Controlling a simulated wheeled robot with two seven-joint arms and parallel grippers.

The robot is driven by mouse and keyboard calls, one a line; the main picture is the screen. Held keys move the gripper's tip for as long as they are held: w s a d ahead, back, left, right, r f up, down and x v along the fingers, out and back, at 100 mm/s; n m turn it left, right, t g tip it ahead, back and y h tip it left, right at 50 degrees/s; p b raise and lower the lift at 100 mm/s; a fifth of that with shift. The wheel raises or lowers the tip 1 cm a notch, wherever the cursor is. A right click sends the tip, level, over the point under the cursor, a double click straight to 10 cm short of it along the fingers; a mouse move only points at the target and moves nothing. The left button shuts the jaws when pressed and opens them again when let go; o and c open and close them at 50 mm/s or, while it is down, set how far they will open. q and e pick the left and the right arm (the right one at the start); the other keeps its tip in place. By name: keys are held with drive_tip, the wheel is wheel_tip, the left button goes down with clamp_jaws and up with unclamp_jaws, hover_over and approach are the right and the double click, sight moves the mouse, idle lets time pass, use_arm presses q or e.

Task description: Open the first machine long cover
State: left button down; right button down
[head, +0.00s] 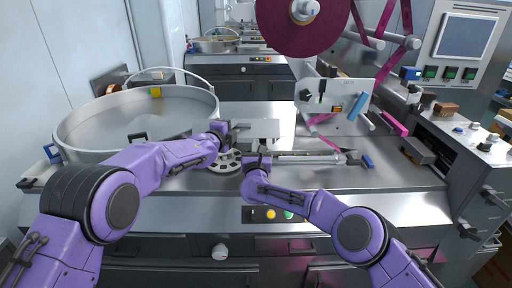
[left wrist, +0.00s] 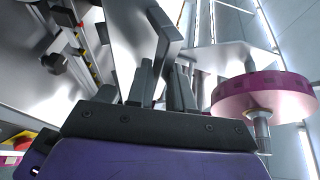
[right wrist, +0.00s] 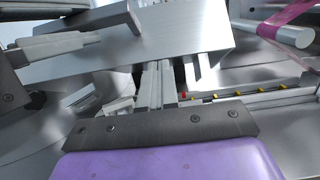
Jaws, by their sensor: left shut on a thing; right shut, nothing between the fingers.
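The long cover (head: 265,128) is a plain metal piece over the middle of the first machine. It also shows in the right wrist view (right wrist: 185,42) as a broad brushed-metal face. My left gripper (head: 229,126) is at its left part, shut on the cover's bent metal handle (left wrist: 168,35); the fingers hide part of the handle. My right gripper (head: 263,153) is shut and empty, low in front of the cover. Its fingers (right wrist: 162,85) point at the cover's lower edge; I cannot tell whether they touch it.
A large round metal bowl (head: 70,132) stands left. A round disc with holes (head: 225,163) lies below my left gripper. A purple film roll (head: 290,28) hangs above. A metal bar (head: 310,158) runs right of my right gripper. The front worktop (head: 400,205) has clear room.

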use_arm(q)
drive_tip(key=shift+r, duration=0.1)
use_arm(e)
drive_tip(key=shift+w+d+r, duration=0.15)
drive_tip(key=shift+w+r, duration=0.15)
drive_tip(key=shift+r, duration=0.5)
use_arm(q)
drive_tip(key=shift+s+d+f, duration=0.1)
drive_tip(key=shift+d+f, duration=0.1)
drive_tip(key=shift+f, duration=0.05)
use_arm(e)
drive_tip(key=shift+w+r, duration=0.1)
drive_tip(key=shift+r, duration=0.3)
use_arm(q)
drive_tip(key=c, duration=1.1)
unclamp_jaws()
drive_tip(key=shift+a, duration=0.15)
drive_tip(key=shift+s+r, duration=0.1)
drive_tip(key=shift+s, duration=0.05)
